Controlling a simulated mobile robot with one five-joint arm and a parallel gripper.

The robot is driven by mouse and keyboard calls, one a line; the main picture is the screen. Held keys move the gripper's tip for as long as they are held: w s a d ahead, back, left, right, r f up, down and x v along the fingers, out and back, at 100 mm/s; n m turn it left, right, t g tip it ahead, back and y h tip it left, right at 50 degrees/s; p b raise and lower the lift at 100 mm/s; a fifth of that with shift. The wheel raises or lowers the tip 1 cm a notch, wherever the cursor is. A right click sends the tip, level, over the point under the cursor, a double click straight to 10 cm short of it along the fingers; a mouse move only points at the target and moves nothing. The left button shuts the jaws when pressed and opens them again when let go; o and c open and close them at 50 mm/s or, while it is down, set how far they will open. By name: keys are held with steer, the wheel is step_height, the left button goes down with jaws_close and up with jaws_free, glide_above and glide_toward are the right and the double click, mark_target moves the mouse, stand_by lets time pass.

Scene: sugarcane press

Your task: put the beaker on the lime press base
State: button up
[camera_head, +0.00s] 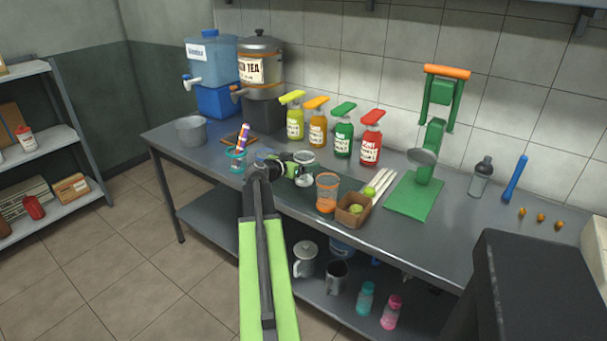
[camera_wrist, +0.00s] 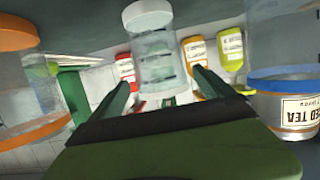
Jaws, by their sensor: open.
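The beaker is a clear cylinder with faint markings (camera_wrist: 158,62), seen inverted in the wrist view. In the head view it appears to be the clear vessel with a pale rim (camera_head: 305,162), upright on the steel table. My gripper (camera_head: 286,164) is open beside it, on its left. In the wrist view my gripper's fingers (camera_wrist: 163,88) are spread, with the beaker showing between and beyond them; contact cannot be told. The lime press base is a flat green plate (camera_head: 405,200) to the right on the table, under the green press (camera_head: 436,135) with an orange handle.
An orange-banded cup (camera_head: 327,192) and a box with limes (camera_head: 352,212) stand between the beaker and the press. A blue-rimmed cup (camera_head: 236,162) stands left of my gripper. Several pump bottles (camera_head: 343,140) line the back. The front of the green plate looks clear.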

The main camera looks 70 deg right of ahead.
mark_target(309, 158)
steer(key=b+x, duration=0.1)
steer(key=x, duration=0.4)
steer(key=shift+w+d+r, duration=0.1)
steer(key=shift+w+d, duration=0.05)
steer(key=c, duration=1.6)
step_height(309, 158, up, 11)
steer(key=p, duration=1)
steer(key=shift+f, duration=0.25)
